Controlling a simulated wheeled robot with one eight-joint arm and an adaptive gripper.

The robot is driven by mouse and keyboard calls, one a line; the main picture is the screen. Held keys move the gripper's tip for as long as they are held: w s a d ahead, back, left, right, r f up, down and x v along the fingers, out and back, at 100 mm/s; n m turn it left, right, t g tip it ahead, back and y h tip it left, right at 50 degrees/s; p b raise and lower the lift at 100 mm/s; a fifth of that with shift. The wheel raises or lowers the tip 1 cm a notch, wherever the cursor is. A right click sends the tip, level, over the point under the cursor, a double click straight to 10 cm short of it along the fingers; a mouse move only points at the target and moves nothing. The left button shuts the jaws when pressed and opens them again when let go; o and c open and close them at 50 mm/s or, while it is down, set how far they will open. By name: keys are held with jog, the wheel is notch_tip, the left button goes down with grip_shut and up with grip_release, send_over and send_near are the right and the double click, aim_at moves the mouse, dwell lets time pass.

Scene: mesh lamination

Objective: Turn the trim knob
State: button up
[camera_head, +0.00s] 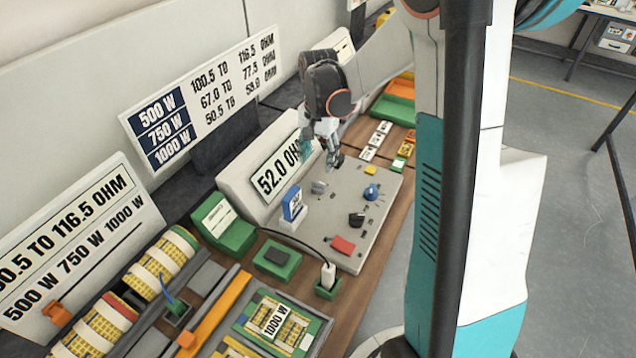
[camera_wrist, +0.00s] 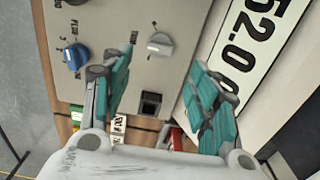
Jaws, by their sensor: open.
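A grey knob (camera_head: 318,187) sits on the sloping grey instrument panel (camera_head: 313,222), below the display reading 52.0 OHM (camera_head: 278,169). The grey knob also shows in the wrist view (camera_wrist: 160,44), upper middle, ahead of and between the fingertips. A blue knob (camera_head: 371,192) sits to its right on the panel and shows at the left of the wrist view (camera_wrist: 75,56).
The panel also bears a black knob (camera_head: 356,219), a red piece (camera_head: 343,245) and a blue-and-white tag (camera_head: 292,204) standing near the grey knob. A black switch (camera_wrist: 151,103) lies below the grey knob in the wrist view. Green trays (camera_head: 236,236) and yellow coils crowd the left.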

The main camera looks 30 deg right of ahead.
aim_at(318, 182)
notch_tip(318, 182, down, 10)
jog(key=b, duration=0.2)
jog(key=shift+f+b, duration=0.15)
jog(key=shift+b, duration=0.2)
jog(key=c, duration=1.1)
